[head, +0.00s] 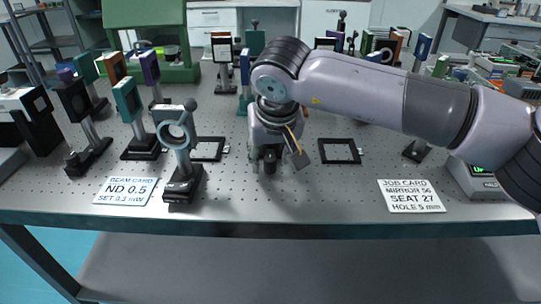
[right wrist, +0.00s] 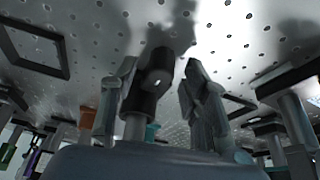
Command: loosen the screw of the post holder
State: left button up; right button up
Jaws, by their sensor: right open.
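My right gripper (head: 269,158) points down over the middle of the breadboard in the head view. In the right wrist view its two grey fingers (right wrist: 160,95) stand apart. A dark post holder (right wrist: 137,104) with a silver post (right wrist: 134,127) shows between them, close to the left finger. A round dark knob, which looks like its screw (right wrist: 160,62), sticks out of it. I cannot tell whether a finger touches it. In the head view the gripper and arm hide most of this post holder. My left gripper is not in view.
A ring mount (head: 174,134) on a black base stands left of the gripper. Flat black frames (head: 340,151) lie on the optical table (head: 320,205) on both sides. Several mounted optics stand behind. A beam card (head: 125,191) and a job card (head: 410,196) lie near the front edge.

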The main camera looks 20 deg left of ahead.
jog(key=shift+c, duration=0.3)
grip_shut()
dwell(0.3)
